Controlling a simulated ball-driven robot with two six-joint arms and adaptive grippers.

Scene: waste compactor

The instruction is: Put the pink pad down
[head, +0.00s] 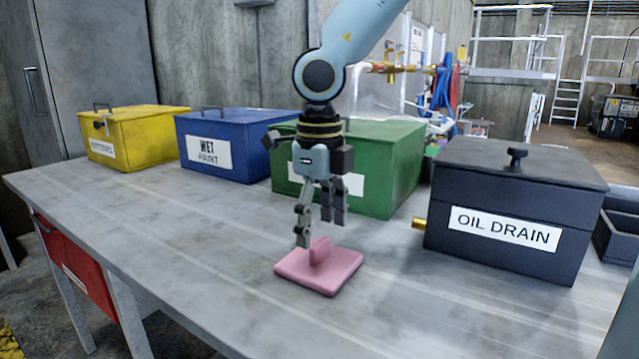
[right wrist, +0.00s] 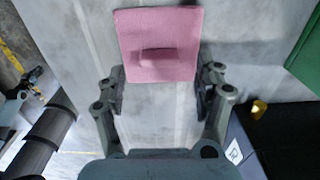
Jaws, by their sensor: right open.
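The pink pad (head: 319,271) lies flat on the grey table in the head view, its upright handle tab in the middle. It also shows in the right wrist view (right wrist: 158,35), at the top between and beyond the fingers. My right gripper (head: 319,232) is open and empty just above the pad, pointing down. Its fingers are apart from the tab, which stands free below them. In the right wrist view the open fingers (right wrist: 163,90) stand wide on both sides.
On the table (head: 180,233) stand a yellow box (head: 140,130), a blue WET box (head: 235,140), a green box (head: 385,165) and a black OIL DRAIN box (head: 510,200) with a brass spout (head: 418,223). The table's left front area is clear.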

